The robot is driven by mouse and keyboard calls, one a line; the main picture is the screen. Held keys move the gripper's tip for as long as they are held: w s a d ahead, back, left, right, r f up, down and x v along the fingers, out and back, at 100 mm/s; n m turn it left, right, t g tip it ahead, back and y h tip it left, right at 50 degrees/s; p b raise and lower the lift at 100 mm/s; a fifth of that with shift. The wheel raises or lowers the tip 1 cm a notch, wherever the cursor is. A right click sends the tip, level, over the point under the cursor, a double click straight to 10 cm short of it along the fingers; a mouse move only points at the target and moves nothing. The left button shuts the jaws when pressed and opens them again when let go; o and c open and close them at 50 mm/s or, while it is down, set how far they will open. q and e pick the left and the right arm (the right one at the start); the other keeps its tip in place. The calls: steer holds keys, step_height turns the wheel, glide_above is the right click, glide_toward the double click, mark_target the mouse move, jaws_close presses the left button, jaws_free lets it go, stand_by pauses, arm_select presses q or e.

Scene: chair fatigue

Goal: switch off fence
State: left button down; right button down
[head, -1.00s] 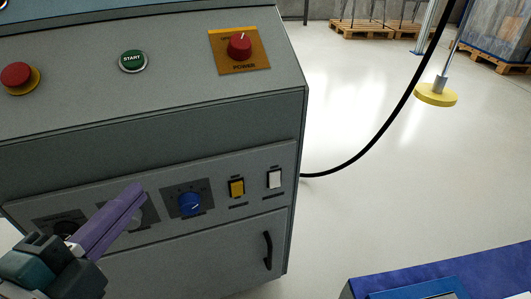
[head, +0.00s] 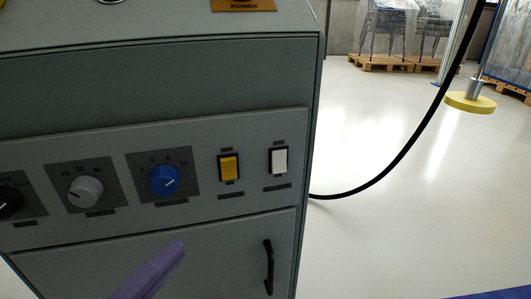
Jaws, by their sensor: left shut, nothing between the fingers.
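The grey control cabinet (head: 170,85) fills the left of the head view. Its lower panel carries a black knob (head: 9,203), a grey knob (head: 86,191), a blue knob (head: 164,180), a yellow rocker switch (head: 229,168) and a white rocker switch (head: 279,161). My left gripper (head: 172,254), with purple fingers, is shut and empty, below the blue knob and in front of the cabinet door. It appears apart from every control. My right gripper is not in view.
A black door handle (head: 268,267) stands out at the cabinet's lower right. A black cable (head: 405,150) hangs from the cabinet's right side. A yellow round foot on a pole (head: 470,102) and wooden pallets (head: 385,63) stand behind. The floor to the right is mostly clear.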

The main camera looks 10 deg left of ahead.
mark_target(236, 164)
arm_select(q)
steer(key=shift+w, duration=0.1)
